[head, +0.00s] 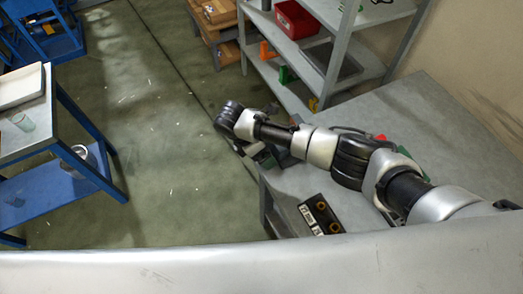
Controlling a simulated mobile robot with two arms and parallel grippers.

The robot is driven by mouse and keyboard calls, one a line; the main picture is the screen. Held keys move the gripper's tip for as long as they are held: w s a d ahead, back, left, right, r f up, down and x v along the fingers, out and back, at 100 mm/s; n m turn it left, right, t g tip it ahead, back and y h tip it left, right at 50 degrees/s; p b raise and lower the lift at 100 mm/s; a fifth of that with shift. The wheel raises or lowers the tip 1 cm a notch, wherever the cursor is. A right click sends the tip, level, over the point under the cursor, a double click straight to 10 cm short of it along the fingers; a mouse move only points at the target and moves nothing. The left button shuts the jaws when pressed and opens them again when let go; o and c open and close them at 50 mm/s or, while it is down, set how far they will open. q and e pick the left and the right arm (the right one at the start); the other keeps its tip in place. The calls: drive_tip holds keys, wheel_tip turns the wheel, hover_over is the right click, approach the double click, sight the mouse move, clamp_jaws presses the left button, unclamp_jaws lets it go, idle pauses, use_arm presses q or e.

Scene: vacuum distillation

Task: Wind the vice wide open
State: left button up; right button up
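My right arm reaches in from the right over the grey bench (440,110), and its wrist bends down at the bench's left corner. My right gripper (262,152) is below the wrist, mostly hidden by the arm, and I cannot see its fingers clearly. A dark blue-grey shape (286,158) under the forearm at that corner may be the vice. It is largely covered, so its jaws, its handle and any contact with the gripper cannot be made out. My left gripper is not in view.
A black block with orange-ringed holes (321,214) lies on the bench's near part. Small red (380,138) and green pieces lie behind the arm. A grey shelf (345,60) with a red bin (296,19) stands behind. A blue table (70,150) is left; open floor lies between.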

drive_tip(key=b+v, duration=0.1)
drive_tip(key=v, duration=0.9)
drive_tip(key=shift+a+r, duration=0.15)
drive_tip(key=shift+r, duration=0.2)
drive_tip(key=shift+c, duration=0.2)
